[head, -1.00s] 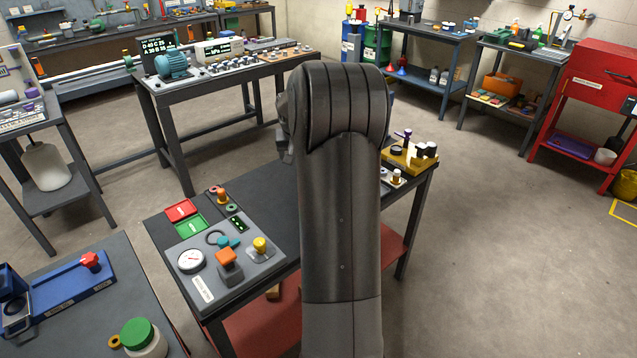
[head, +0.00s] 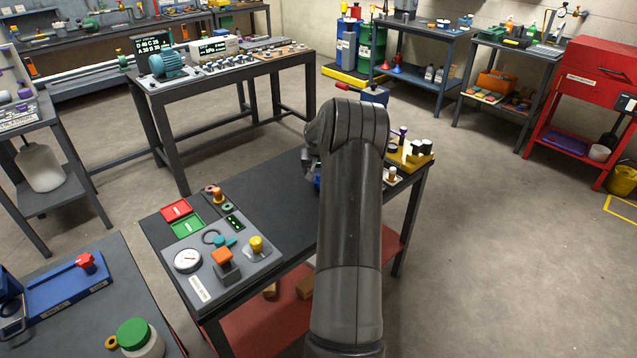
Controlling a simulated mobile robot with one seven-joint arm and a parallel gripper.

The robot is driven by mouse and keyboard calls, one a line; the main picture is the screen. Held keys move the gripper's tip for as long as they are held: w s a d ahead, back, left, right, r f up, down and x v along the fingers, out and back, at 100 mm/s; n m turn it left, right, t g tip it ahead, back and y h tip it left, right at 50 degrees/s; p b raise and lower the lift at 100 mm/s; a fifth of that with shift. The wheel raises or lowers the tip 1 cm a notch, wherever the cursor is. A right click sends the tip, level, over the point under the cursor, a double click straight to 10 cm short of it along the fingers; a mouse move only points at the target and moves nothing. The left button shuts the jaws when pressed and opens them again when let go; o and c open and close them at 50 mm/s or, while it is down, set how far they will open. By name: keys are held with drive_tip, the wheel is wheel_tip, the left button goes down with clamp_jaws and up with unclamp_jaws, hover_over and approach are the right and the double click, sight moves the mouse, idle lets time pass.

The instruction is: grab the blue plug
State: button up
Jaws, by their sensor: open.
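My arm stands upright in front of the dark middle bench (head: 275,185) and covers part of its top. A small blue patch (head: 317,182) shows at the arm's left edge, over the bench top. I cannot tell whether it is the blue plug. A teal piece (head: 224,241) lies on the grey panel (head: 205,288) at the bench's left end, beside a dark ring.
The panel also carries a gauge (head: 188,260), an orange block (head: 222,256) and a yellow knob (head: 257,245). A yellow fixture (head: 415,157) stands at the bench's right end. The floor to the right is clear.

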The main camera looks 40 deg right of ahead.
drive_tip(key=x, duration=0.4)
drive_tip(key=shift+w+d+f, duration=0.15)
drive_tip(key=shift+w+f, duration=0.05)
drive_tip(key=shift+f, duration=0.15)
drive_tip(key=c, duration=1.1)
